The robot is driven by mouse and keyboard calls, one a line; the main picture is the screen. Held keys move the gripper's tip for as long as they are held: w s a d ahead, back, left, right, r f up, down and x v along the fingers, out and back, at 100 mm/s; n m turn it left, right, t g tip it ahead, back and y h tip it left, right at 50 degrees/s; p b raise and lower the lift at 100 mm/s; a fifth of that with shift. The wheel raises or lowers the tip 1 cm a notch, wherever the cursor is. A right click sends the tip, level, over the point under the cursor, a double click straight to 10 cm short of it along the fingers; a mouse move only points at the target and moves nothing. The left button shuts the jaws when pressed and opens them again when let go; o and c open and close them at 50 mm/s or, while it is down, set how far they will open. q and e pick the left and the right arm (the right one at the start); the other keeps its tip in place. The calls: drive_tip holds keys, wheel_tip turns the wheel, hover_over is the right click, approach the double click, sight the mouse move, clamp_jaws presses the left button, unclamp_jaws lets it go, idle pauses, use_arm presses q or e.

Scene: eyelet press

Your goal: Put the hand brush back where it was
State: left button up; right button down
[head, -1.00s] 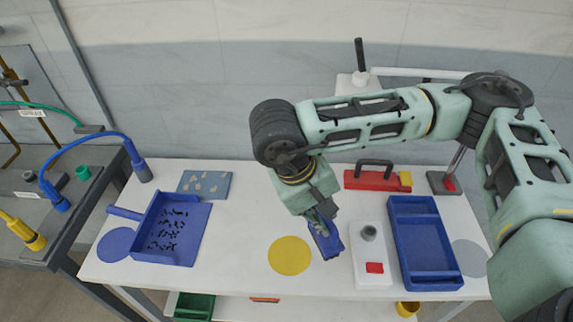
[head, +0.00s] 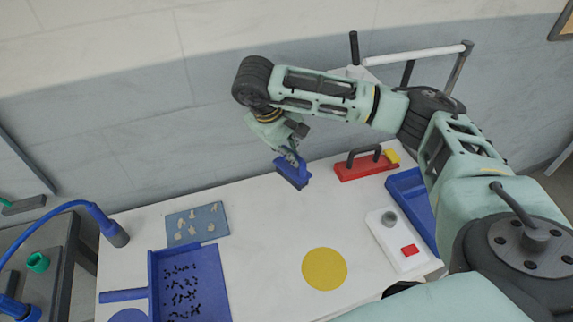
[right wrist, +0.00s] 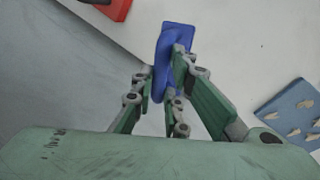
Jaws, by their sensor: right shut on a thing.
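The blue hand brush (head: 292,174) is at the back edge of the white table, left of the red tool. My right gripper (head: 289,155) is shut on its upper part, with the flat blue base below. In the right wrist view the brush (right wrist: 176,38) shows beyond the fingers (right wrist: 167,92), across the line of the table's edge. I cannot tell whether it touches the table. My left gripper is not in view.
A blue dustpan (head: 212,268) with dark bits lies at front left, near a blue-grey board (head: 214,236). A yellow disc (head: 324,269) lies mid-table. Right are the red tool (head: 358,171), a white box (head: 385,228) and a blue tray (head: 410,188). The middle is mostly clear.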

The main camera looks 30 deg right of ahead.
sight(290, 168)
drive_tip(key=shift+f, duration=0.75)
drive_tip(key=f+p, duration=0.1)
drive_tip(key=f, duration=0.2)
drive_tip(key=shift+a, duration=0.2)
drive_tip(key=shift+w+d+f, duration=0.1)
drive_tip(key=shift+f, duration=0.3)
drive_tip(key=c, duration=1.8)
unclamp_jaws()
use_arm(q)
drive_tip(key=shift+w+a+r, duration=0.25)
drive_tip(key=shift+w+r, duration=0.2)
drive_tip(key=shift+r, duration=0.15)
use_arm(e)
drive_tip(key=shift+o, duration=0.3)
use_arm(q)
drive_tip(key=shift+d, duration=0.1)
